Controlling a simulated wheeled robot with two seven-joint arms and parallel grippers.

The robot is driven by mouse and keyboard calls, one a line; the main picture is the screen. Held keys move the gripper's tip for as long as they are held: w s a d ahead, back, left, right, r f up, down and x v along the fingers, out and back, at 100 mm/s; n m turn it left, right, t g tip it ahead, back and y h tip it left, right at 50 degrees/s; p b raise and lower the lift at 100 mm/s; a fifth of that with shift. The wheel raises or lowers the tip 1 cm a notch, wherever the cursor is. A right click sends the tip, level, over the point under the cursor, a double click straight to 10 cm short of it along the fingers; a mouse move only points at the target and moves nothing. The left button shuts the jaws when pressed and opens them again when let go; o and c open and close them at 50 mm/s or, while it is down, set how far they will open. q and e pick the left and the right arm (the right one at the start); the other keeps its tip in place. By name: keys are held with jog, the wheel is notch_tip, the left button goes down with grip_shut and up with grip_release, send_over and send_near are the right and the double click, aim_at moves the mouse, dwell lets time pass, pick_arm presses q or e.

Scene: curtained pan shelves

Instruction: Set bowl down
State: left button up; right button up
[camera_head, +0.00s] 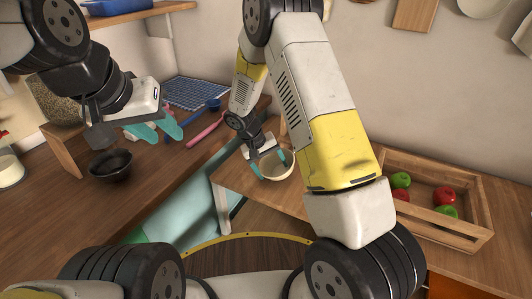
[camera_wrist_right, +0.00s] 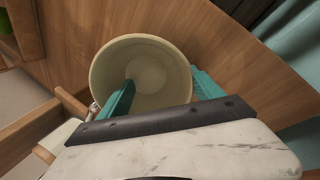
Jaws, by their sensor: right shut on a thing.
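A cream bowl (camera_head: 281,167) is in my right gripper (camera_head: 271,166), over the wooden counter at the middle of the head view. In the right wrist view the bowl (camera_wrist_right: 152,57) shows its open mouth, with one teal finger of the gripper (camera_wrist_right: 160,95) inside it and the other outside its right side. The gripper is shut on the bowl's wall. I cannot tell whether the bowl's base touches the counter. My left gripper (camera_head: 160,128) is at the left, with its two teal fingers apart and nothing between them.
A dark bowl (camera_head: 111,166) sits on the left counter (camera_head: 60,220), below my left gripper. A wooden crate (camera_head: 462,233) with red and green apples stands at the right. A blue rack (camera_head: 195,93) and pink and blue utensils lie at the back left.

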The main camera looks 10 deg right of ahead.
jog(key=shift+w+d+r, duration=0.1)
jog(key=shift+d, duration=0.5)
jog(key=shift+w+d+r, duration=0.1)
jog(key=shift+d, duration=0.5)
jog(key=shift+c, duration=0.3)
jog(key=o, duration=2.1)
jog(key=shift+s+f, duration=0.1)
jog(key=v, duration=0.3)
jog(key=a+v, duration=0.1)
jog(key=v, duration=0.3)
jog(key=shift+a, duration=0.1)
jog(key=shift+a+r, duration=0.35)
jog(key=shift+s+a, duration=0.1)
jog(key=shift+a, duration=0.1)
grip_shut()
